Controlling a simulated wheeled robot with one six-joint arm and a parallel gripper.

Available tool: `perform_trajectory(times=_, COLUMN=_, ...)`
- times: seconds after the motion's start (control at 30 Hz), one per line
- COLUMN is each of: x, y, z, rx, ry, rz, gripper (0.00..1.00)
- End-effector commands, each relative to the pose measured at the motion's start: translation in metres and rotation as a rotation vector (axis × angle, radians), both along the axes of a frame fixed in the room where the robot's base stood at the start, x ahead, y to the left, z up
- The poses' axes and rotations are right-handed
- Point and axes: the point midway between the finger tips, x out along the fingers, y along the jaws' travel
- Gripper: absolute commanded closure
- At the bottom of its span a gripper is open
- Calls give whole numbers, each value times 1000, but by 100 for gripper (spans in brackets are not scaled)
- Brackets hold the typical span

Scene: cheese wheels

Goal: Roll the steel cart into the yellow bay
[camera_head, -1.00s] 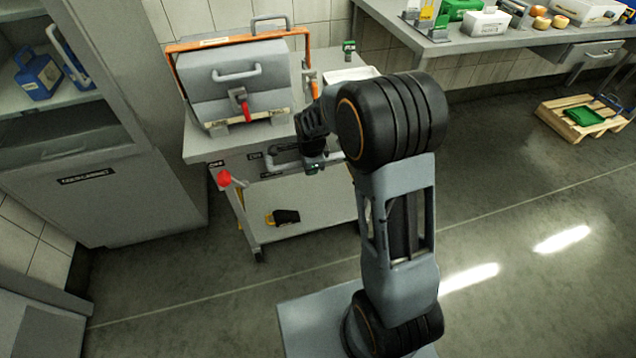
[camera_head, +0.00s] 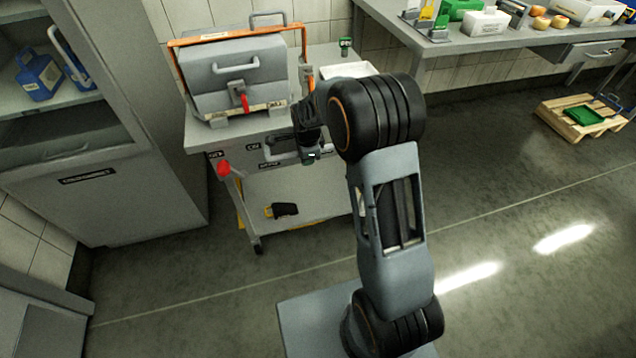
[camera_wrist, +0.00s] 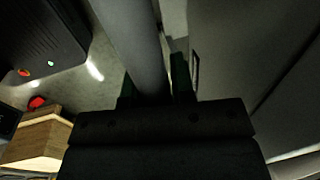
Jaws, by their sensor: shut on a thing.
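The steel cart (camera_head: 205,134) stands against the tiled wall, in front of my arm. It has a grey top, a lower shelf (camera_head: 325,197) and a horizontal push bar (camera_head: 284,159) on its near side. My gripper (camera_head: 312,157) is shut on this bar. In the wrist view, the grey bar (camera_wrist: 138,45) runs between the green-tipped fingers of my gripper (camera_wrist: 153,85). Yellow floor edging (camera_head: 240,217) shows beside and under the cart's left end; most of the yellow bay is hidden by the cart. A red knob (camera_head: 223,168) sits at the cart's near left corner.
A grey cabinet (camera_head: 95,195) stands close on the left. A workbench (camera_head: 480,45) and a wooden pallet (camera_head: 560,122) are at the right. The floor in front is clear.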

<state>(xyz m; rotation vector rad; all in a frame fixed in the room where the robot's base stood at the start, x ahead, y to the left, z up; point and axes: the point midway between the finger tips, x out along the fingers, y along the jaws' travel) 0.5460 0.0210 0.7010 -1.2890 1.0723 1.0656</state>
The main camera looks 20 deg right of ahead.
Motion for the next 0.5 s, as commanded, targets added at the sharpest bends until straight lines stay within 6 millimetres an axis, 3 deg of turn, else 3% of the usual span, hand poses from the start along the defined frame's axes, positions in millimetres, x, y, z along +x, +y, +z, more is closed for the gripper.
perform_trajectory(times=0.5, x=30, y=0, z=2, rx=0, ry=-8, rz=0, gripper=100)
